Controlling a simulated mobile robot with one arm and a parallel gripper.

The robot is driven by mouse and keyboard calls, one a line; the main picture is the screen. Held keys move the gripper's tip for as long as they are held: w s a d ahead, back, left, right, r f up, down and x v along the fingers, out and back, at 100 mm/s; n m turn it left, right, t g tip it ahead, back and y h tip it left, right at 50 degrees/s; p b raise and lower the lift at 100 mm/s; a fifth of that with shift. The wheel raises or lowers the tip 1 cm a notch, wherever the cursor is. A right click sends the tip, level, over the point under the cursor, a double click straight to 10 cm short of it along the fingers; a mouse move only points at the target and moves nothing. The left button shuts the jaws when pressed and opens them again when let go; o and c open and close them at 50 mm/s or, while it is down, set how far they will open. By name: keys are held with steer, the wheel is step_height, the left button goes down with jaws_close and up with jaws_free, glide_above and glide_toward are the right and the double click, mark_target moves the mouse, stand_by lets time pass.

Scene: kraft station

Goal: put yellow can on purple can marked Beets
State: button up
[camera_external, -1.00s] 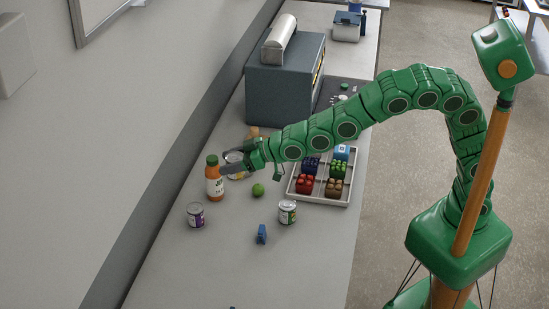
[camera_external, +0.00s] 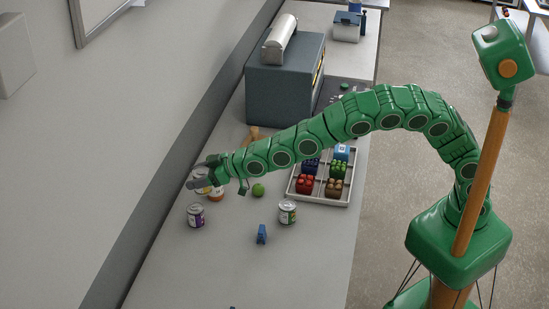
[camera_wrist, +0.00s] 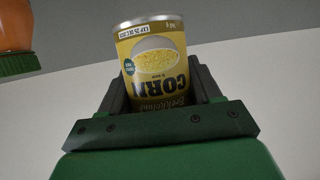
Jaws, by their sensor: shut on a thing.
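My gripper (camera_external: 203,180) is shut on the yellow can (camera_wrist: 155,65), labelled corn. The wrist view shows the can between the jaws, upside down in the picture. In the external view the yellow can (camera_external: 202,187) is mostly hidden by the jaws. The purple can (camera_external: 196,216) stands upright on the counter, just below the gripper in the picture, and appears apart from the held can. Its lettering is too small to read.
The orange bottle (camera_external: 216,190) is largely hidden behind my gripper; its green cap shows in the wrist view (camera_wrist: 20,64). A green ball (camera_external: 258,190), another can (camera_external: 287,212) and a blue object (camera_external: 262,234) lie to the right. A divided tray (camera_external: 320,201) holds several blocks.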

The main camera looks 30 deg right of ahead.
steer(key=shift+w+a+f, duration=0.3)
steer(key=shift+a+f, duration=0.15)
steer(key=shift+f, duration=0.2)
steer(key=shift+w+a+f, duration=0.3)
steer(key=shift+a+f, duration=0.2)
steer(key=shift+f, duration=0.2)
steer(key=shift+w+a+f, duration=0.3)
steer(key=shift+a+f, duration=0.15)
steer(key=shift+f, duration=0.2)
step_height(320, 180, down, 2)
steer(key=shift+f, duration=0.55)
steer(key=shift+f, duration=0.15)
steer(key=o, duration=1.2)
steer(key=shift+c, duration=0.2)
steer(key=shift+s+d+r, duration=0.35)
steer(key=shift+r, duration=0.05)
steer(key=v, duration=1)
steer(key=shift+s+d, duration=0.2)
steer(key=shift+d, duration=0.2)
